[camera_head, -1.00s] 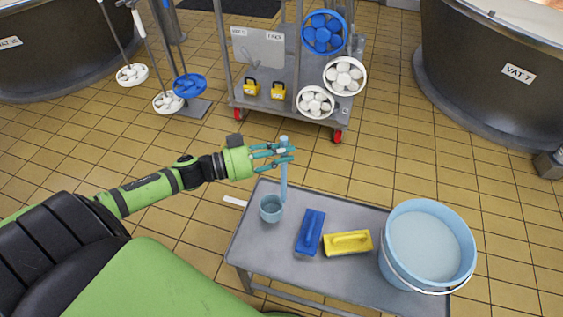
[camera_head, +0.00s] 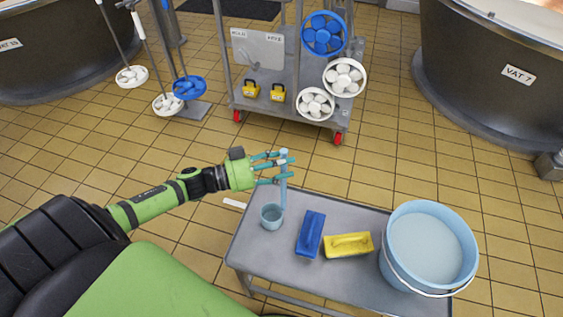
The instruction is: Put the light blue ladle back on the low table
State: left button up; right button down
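The light blue ladle (camera_head: 271,217) is upright, its cup low over the left end of the grey low table (camera_head: 340,274) and its handle rising from it. My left gripper (camera_head: 281,167) is shut on the upper part of the handle, its teal fingers around it from the left. The cup shows at the table top; I cannot tell whether it touches. My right gripper is not in view.
On the table, a blue brush (camera_head: 310,234) lies right of the ladle, then a yellow brush (camera_head: 349,245) and a light blue bucket (camera_head: 428,245). A wheeled rack (camera_head: 290,75) stands behind. Vats stand left and right.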

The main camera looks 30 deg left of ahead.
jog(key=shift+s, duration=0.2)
pick_arm(q)
jog(key=v, duration=1.2)
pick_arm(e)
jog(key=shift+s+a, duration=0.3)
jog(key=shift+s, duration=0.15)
pick_arm(q)
jog(key=shift+r, duration=0.1)
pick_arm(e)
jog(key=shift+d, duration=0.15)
